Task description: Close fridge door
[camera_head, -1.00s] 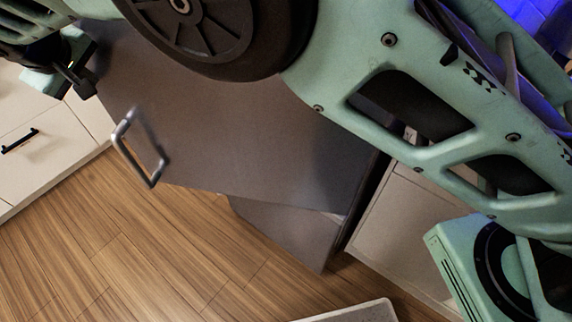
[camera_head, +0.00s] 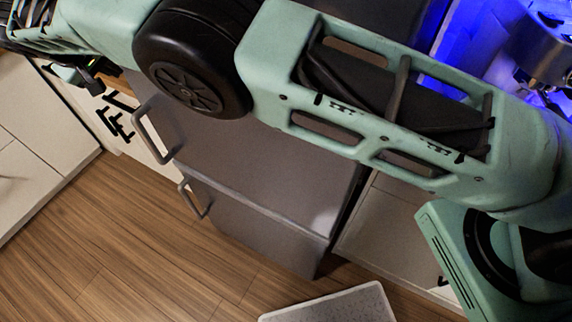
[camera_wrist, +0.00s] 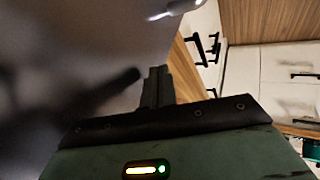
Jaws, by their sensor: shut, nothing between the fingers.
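The grey fridge stands in the middle of the head view. Its upper door (camera_head: 265,165) carries a metal bar handle (camera_head: 158,130) and looks almost in line with the lower door (camera_head: 255,228), which has its own handle (camera_head: 193,198). My arm hides the top of the upper door. My gripper (camera_head: 95,78) is at the upper left, beyond the handle edge of the door. In the wrist view my gripper (camera_wrist: 157,85) is shut and empty, with its fingers close to the grey door surface (camera_wrist: 70,60). I cannot tell whether they touch it.
White cabinets (camera_head: 40,150) with black handles stand at the left. A white cabinet (camera_head: 385,225) stands right of the fridge. An espresso machine (camera_head: 545,45) is at the upper right. Wood floor (camera_head: 130,250) is free in front; a pale speckled slab edge (camera_head: 330,305) is at the bottom.

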